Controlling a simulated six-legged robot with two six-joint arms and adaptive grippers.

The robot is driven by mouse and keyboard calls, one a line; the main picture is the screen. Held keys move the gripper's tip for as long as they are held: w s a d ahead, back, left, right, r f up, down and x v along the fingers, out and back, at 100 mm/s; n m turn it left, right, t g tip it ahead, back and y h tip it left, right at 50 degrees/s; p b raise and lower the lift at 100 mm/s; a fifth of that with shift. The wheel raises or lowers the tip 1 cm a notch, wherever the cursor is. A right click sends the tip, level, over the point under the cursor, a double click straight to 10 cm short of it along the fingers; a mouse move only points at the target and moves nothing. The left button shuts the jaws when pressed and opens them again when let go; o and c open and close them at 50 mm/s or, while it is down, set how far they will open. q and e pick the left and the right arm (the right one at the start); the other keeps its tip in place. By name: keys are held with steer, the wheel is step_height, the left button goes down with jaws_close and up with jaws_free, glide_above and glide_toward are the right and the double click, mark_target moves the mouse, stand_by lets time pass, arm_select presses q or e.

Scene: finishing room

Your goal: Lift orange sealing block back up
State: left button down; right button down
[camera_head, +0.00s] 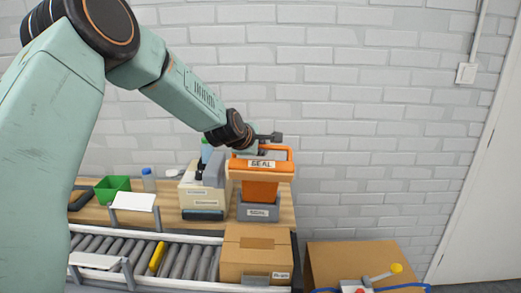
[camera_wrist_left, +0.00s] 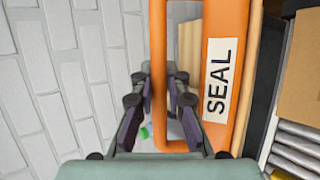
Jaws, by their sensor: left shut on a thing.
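The orange sealing block (camera_head: 262,187), marked SEAL, stands upright at the back of the bench, just above or in a grey labelled base (camera_head: 258,212); I cannot tell if they touch. My left gripper (camera_head: 262,142) reaches it from the upper left and is shut on its orange handle bar. In the left wrist view the gripper's fingers (camera_wrist_left: 160,100) lie on both sides of that bar, beside the white SEAL label of the block (camera_wrist_left: 228,75). My right gripper is not in view.
A cardboard box (camera_head: 246,265) sits on the roller conveyor (camera_head: 185,262) in front of the block. A cream dispenser (camera_head: 203,195), a bottle (camera_head: 149,180) and a green bin (camera_head: 113,188) stand to the left. A larger carton (camera_head: 330,258) is at lower right. A brick wall (camera_head: 370,130) is behind.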

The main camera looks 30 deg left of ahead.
arm_select(q)
steer(key=shift+w+a+r, duration=0.1)
steer(key=shift+w+r, duration=0.05)
steer(key=shift+r, duration=0.2)
steer(key=c, duration=1.6)
jaws_free()
steer(key=shift+f, duration=0.15)
steer(key=v, duration=1.2)
